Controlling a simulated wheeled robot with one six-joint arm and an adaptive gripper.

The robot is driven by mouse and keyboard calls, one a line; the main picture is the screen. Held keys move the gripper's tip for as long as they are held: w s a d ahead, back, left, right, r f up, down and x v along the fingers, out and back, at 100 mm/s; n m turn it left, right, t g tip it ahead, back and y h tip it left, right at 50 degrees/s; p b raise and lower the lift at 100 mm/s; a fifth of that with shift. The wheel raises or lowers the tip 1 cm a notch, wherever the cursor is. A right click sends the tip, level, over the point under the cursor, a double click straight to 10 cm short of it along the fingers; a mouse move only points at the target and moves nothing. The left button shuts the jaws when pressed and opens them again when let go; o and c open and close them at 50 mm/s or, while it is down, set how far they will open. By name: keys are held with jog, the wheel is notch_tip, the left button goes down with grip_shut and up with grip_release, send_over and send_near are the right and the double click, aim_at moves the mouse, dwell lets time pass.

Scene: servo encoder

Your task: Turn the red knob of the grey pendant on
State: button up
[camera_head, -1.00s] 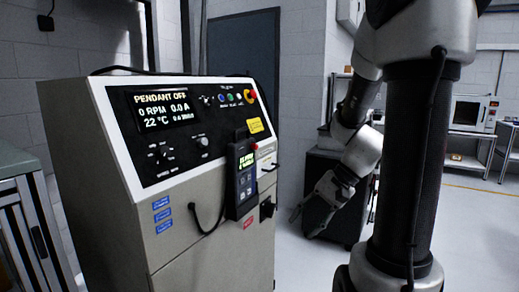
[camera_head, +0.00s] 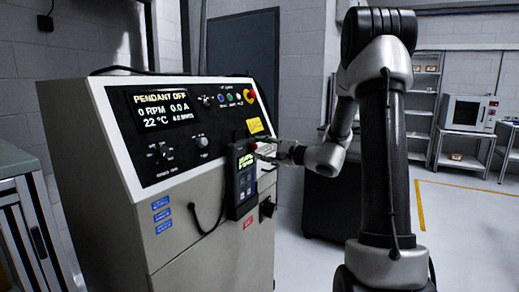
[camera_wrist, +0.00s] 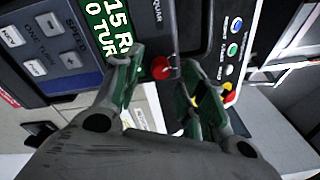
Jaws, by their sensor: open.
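The grey pendant (camera_head: 232,190) hangs on the front of the cabinet, with a lit green screen and a red knob (camera_head: 255,146) at its upper right end. The cabinet display (camera_head: 160,108) reads "PENDANT OFF". My gripper (camera_head: 281,149) comes from the right, its fingers level with the knob. In the wrist view the red knob (camera_wrist: 161,68) shows between the tips of my open gripper (camera_wrist: 158,75), one finger on each side. I cannot tell whether either finger touches it. The pendant (camera_wrist: 62,62) lies at upper left there, with "SPEED" and "ONE TURN" buttons.
The cabinet's sloped panel (camera_head: 180,150) carries dials, coloured buttons and a red-and-yellow stop button (camera_head: 250,96) above the pendant. Shelving and an oven-like box (camera_head: 468,112) stand at the back right. The floor at right is open.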

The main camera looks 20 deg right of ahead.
jog(key=shift+w+a, duration=0.3)
jog(key=shift+w, duration=0.25)
jog(key=shift+c, duration=0.2)
grip_shut()
